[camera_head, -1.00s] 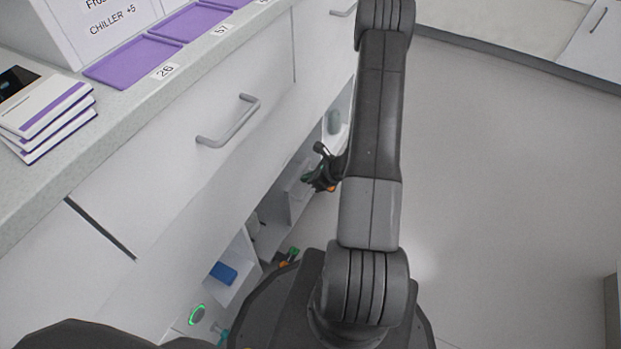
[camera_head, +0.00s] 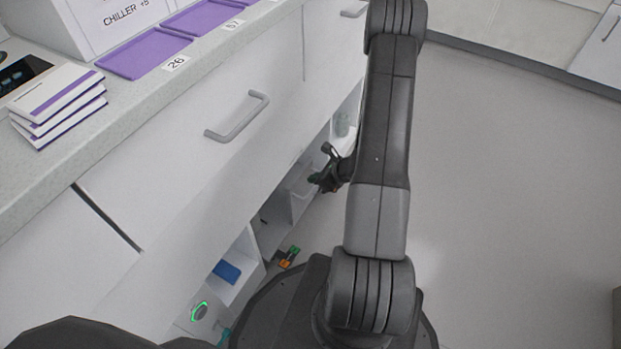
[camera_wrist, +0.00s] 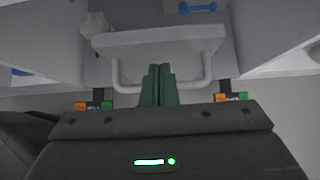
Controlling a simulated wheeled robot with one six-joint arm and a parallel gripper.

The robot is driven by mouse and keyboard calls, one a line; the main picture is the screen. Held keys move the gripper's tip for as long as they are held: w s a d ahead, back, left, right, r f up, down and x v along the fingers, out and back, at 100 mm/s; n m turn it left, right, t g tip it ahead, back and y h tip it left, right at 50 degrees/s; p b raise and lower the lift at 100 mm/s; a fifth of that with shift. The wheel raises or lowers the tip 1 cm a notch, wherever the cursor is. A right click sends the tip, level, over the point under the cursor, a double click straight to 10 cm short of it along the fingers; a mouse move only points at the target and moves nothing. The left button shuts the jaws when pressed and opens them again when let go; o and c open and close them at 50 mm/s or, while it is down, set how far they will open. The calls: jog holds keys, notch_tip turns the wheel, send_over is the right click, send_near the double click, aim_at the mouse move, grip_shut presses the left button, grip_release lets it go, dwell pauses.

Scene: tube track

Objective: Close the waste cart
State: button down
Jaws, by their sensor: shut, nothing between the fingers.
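In the wrist view, the waste cart appears as a pale box with a flat front (camera_wrist: 160,48) and a grey bar handle (camera_wrist: 128,88), set between cabinet walls under the counter. My gripper (camera_wrist: 160,68) is shut, its green fingers together and empty, overlapping the middle of the handle in the picture. I cannot tell whether the fingers touch the handle or the front. In the head view, my arm and the counter hide most of this spot, so how far the cart stands out is unclear there.
Small orange-and-green pieces sit low on both sides in the wrist view, left (camera_wrist: 93,105) and right (camera_wrist: 231,97). A closed drawer with a handle (camera_head: 238,115) is above. Booklets (camera_head: 60,103) and purple trays (camera_head: 145,52) lie on the counter. Open floor (camera_head: 490,200) lies right.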

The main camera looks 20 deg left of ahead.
jog(key=d+f+p+v, duration=0.1)
jog(key=p+v, duration=0.2)
jog(key=v, duration=0.8)
jog(key=shift+s+d+r, duration=0.1)
jog(key=shift+r, duration=0.05)
jog(key=b+x, duration=0.1)
jog(key=x, duration=0.6)
jog(key=a+r+b+x, duration=0.1)
jog(key=x, duration=0.3)
jog(key=shift+a+f+b, duration=0.2)
jog(key=shift+a+b, duration=0.05)
jog(key=shift+b, duration=0.1)
jog(key=shift+w+a, duration=0.2)
jog(key=shift+a, duration=0.3)
